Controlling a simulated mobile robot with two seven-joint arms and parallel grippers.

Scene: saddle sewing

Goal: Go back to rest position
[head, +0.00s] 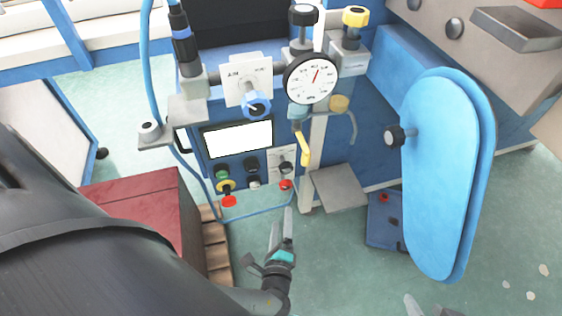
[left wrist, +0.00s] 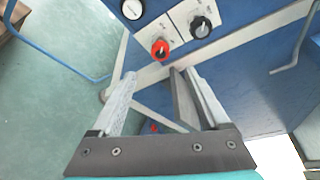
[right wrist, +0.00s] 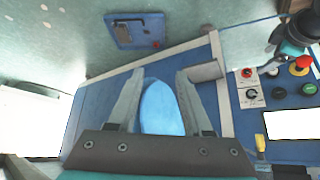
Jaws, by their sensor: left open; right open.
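My left gripper (head: 285,222) is in the lower middle of the head view, in front of the blue machine and below its control panel. In the left wrist view its two fingers (left wrist: 150,76) stand apart with nothing between them; a red knob (left wrist: 160,49) shows beyond the tips. My right gripper (head: 428,307) shows only as fingertips at the bottom edge of the head view. In the right wrist view its fingers (right wrist: 158,76) are spread and empty. The blue oval pad (right wrist: 163,107) shows behind the gap, apart from the fingers.
The blue machine carries a dial gauge (head: 311,77), a white screen (head: 237,139) and several knobs. The large blue oval pad (head: 437,170) stands out on the right. A dark red box (head: 150,215) is at left, partly hidden by my arm. Green floor is clear at lower middle.

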